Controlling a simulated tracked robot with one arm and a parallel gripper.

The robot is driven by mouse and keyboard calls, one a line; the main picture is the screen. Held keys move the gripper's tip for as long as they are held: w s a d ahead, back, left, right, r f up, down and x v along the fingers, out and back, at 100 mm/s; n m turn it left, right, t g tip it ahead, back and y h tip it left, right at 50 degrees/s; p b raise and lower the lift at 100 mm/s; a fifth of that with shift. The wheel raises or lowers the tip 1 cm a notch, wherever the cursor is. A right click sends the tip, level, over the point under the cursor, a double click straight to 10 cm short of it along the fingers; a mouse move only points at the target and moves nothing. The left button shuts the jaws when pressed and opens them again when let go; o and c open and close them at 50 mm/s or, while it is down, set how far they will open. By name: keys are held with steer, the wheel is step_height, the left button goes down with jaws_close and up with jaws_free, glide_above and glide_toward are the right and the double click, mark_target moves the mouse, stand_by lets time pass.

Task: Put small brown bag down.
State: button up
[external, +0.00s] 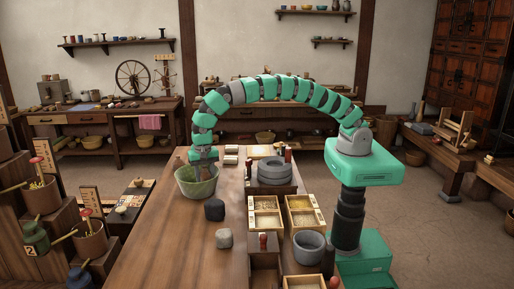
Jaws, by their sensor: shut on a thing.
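My gripper (204,162) points down at the green bowl (196,188) on the wooden table. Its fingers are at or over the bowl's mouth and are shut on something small. I take this to be the small brown bag, but its shape is not clear here, hidden by the fingers and the bowl's rim. I cannot tell whether it touches the bowl. A dark lump or bag (214,210) and a grey one (224,239) sit on the table in front of the bowl, apart from my gripper.
Grey quern stones (274,171) stand right of the bowl. Divided wooden trays of grain (266,218) and a grey stone mortar (308,247) are nearer my base. The table's front left (165,250) is clear. Pots on steps (90,240) stand beyond the left edge.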

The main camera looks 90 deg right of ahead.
mark_target(204, 166)
steer(key=shift+f, duration=0.45)
steer(key=o, duration=0.7)
steer(key=shift+o, duration=0.2)
step_height(204, 166, up, 13)
steer(key=shift+r+p, duration=0.1)
steer(key=shift+p, duration=0.5)
steer(key=shift+r, duration=0.1)
